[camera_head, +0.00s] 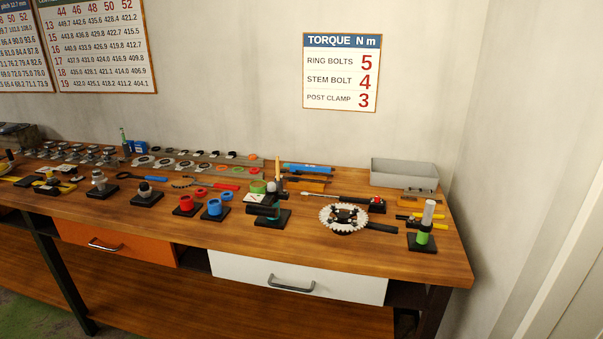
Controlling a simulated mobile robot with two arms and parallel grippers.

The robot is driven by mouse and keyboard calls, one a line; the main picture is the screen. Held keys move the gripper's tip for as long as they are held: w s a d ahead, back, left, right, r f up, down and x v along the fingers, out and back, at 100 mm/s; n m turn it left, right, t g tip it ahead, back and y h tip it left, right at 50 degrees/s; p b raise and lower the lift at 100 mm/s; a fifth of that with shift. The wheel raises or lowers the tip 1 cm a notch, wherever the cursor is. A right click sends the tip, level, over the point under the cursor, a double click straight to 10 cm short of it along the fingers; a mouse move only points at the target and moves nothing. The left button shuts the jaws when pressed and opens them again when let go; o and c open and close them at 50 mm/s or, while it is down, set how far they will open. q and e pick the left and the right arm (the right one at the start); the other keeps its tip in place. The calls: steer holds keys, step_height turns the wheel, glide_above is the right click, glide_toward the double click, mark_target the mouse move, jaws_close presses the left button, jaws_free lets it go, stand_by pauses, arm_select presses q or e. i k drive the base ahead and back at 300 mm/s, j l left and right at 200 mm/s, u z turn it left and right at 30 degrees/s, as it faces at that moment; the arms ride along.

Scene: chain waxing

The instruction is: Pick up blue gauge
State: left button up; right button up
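Several blue things lie on the bench, and at this size I cannot tell for sure which is the blue gauge. A long, flat blue piece (308,168) lies at the back of the bench, right of centre, near the wall. A round blue piece (215,207) sits on a black base near the front edge, right of a similar red piece (186,203). A small blue box (139,147) stands at the back left. Neither of my grippers is in view.
The wooden bench (290,236) is crowded with small parts on black bases. A chainring with crank (344,217), a green-and-white cylinder (426,223) and a grey tray (404,174) are at the right. An orange drawer (118,238) and a white drawer (297,274) are below.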

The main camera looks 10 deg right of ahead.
mark_target(293, 168)
steer(key=i+l+z, duration=0.2)
steer(key=i, duration=0.3)
steer(key=i+l+z, duration=0.15)
steer(key=i, duration=0.35)
